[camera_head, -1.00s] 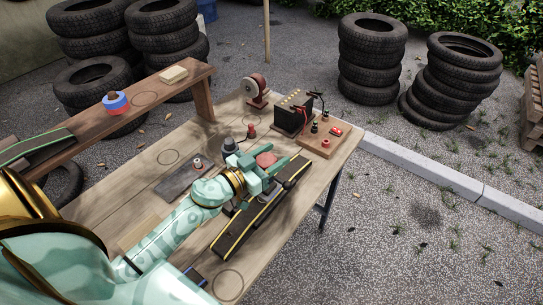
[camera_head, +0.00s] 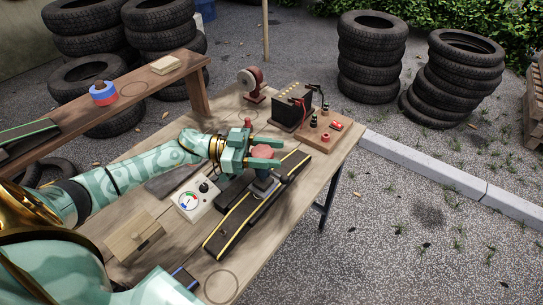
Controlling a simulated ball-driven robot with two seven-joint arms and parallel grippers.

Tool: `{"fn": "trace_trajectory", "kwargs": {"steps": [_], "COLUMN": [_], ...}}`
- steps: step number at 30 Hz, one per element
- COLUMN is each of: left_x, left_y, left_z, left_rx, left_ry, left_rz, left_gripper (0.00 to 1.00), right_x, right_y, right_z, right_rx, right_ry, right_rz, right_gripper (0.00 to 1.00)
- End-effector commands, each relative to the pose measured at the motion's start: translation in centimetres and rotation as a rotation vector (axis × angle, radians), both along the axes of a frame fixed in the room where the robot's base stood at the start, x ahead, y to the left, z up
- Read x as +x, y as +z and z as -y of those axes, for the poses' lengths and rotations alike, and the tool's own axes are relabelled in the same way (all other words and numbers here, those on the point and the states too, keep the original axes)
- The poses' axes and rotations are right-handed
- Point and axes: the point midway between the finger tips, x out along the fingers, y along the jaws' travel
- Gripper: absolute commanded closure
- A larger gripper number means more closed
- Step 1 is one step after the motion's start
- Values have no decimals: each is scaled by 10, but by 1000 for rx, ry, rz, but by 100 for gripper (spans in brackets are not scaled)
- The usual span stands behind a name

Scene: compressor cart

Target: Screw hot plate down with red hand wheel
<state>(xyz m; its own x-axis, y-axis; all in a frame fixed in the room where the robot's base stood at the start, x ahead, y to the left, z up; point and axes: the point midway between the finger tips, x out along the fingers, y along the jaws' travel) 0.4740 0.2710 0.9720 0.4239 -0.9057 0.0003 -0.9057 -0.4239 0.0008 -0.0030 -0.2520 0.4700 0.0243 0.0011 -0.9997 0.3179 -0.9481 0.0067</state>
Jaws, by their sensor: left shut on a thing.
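My left gripper (camera_head: 267,152) comes in from the left over the workbench, its two mint fingers shut on the red hand wheel (camera_head: 262,151). Only part of the wheel shows between the fingers. Just below it is a dark blue-grey block (camera_head: 264,185), which may be the hot plate. The block is at the black strip with yellow edges (camera_head: 228,231); the gripper partly covers it. I cannot tell how far the wheel is screwed down. My right gripper is not in view.
A gauge box (camera_head: 188,201) and a wooden box (camera_head: 122,241) stand left of the strip. A black battery-like box (camera_head: 288,112) and a board with terminals (camera_head: 323,141) are behind. A raised shelf (camera_head: 135,91) runs along the left. The bench's right edge is close.

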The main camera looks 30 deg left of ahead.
Motion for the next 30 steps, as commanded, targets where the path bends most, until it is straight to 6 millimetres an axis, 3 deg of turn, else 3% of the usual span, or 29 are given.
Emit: {"fn": "trace_trajectory", "kwargs": {"steps": [7,24,25,27,30], "left_x": [-1,-2,-2,-2,-2], "left_y": [-2,0,0,0,0], "left_z": [0,1,1,1,1], "left_rx": [4,4,3,3,3], "left_ry": [-89,-119,-119,-119,-119], "left_rz": [1,2,1,1,1], "left_gripper": [74,74,46,29,29], "right_x": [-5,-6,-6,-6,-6], "right_y": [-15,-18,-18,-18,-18], "right_z": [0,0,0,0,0], "right_rx": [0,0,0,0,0], "right_ry": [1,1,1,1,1], "right_rz": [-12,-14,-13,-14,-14], "right_gripper": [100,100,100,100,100]}}
